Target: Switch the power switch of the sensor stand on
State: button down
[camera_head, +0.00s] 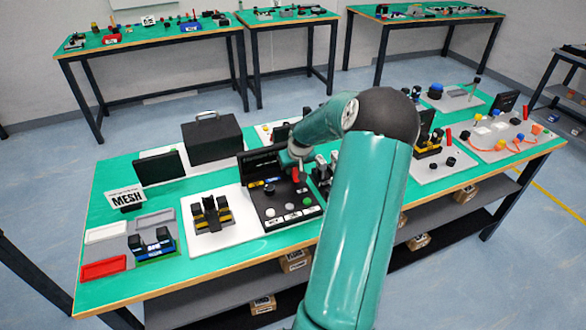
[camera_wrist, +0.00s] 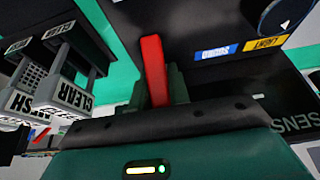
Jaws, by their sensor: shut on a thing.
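The sensor stand (camera_head: 285,224) is a black panel with knobs and round buttons near the middle of the table in the head view. In the wrist view its dark face (camera_wrist: 215,20) fills the upper right, with a blue label and a yellow "LIGHT" label. A red switch lever (camera_wrist: 152,62) stands between the dark green fingers of my gripper (camera_wrist: 164,90), which is shut on it. In the head view a bit of red (camera_head: 295,174) shows at the stand's right edge beside my gripper. The fingertips there are small and partly hidden. I cannot tell the lever's on or off position.
A stand with "MESH" and "CLEAR" labels (camera_wrist: 68,92) is close on the left in the wrist view. In the head view a white board with a black and yellow device (camera_head: 210,212) lies left of the stand. A black case (camera_head: 211,140) stands behind.

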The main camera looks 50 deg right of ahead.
jog(key=t, duration=0.1)
jog(key=h, duration=0.1)
jog(key=s+t, duration=0.1)
jog(key=shift+a+r+t+h, duration=0.25)
jog(key=shift+a+t+h, duration=0.05)
jog(key=shift+s+a+r+t+h, duration=0.1)
jog(key=shift+s+t+h, duration=0.1)
jog(key=shift+t+h, duration=0.3)
jog(key=shift+s+a+r+t+h, duration=0.15)
jog(key=shift+t+h, duration=0.1)
jog(key=shift+t, duration=0.45)
jog(key=shift+s+a+r+t+h, duration=0.1)
jog(key=shift+s+t+h, duration=0.1)
jog(key=shift+t+h, duration=0.3)
jog(key=c, duration=1.3)
grip_release()
jog(key=v, duration=1.3)
jog(key=shift+s+r, duration=0.1)
jog(key=shift+s, duration=0.35)
